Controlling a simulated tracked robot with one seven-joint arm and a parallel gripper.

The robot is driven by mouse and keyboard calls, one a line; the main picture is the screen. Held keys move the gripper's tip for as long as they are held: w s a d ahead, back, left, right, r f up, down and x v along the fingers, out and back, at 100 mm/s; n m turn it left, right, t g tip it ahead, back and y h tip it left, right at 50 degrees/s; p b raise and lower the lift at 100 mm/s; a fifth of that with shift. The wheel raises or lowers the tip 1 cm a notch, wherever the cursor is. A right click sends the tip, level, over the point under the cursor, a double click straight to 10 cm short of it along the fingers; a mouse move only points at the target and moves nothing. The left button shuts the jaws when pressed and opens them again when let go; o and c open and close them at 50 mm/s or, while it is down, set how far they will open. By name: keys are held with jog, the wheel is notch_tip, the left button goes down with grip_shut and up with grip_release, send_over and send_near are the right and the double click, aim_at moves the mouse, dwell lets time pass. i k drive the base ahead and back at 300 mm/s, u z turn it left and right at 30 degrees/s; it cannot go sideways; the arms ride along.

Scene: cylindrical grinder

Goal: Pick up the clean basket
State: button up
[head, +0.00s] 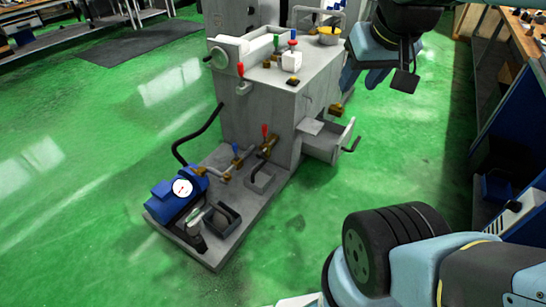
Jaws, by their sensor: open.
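I cannot tell for sure which thing is the clean basket. A small yellow bowl-like container (329,36) sits on top of the grey grinder (255,115), near its back right; it may be the basket, but it is too small to make out. A small dark open tray (222,220) sits on the grinder's low base plate, beside the blue pump. My gripper (388,76) is at the upper right, to the right of the grinder top and apart from the yellow container. It looks open and holds nothing that I can see. My arm hides part of the view there.
A blue pump (178,196) with a gauge and black hose stands on the base plate. A tray with a handle (330,140) juts from the grinder's right side. A shelf unit (510,150) lines the right edge. Green floor is clear at left and between grinder and shelves.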

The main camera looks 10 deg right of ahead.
aim_at(258, 180)
jog(key=z, duration=0.25)
jog(key=i, duration=1.45)
jog(key=u, duration=0.35)
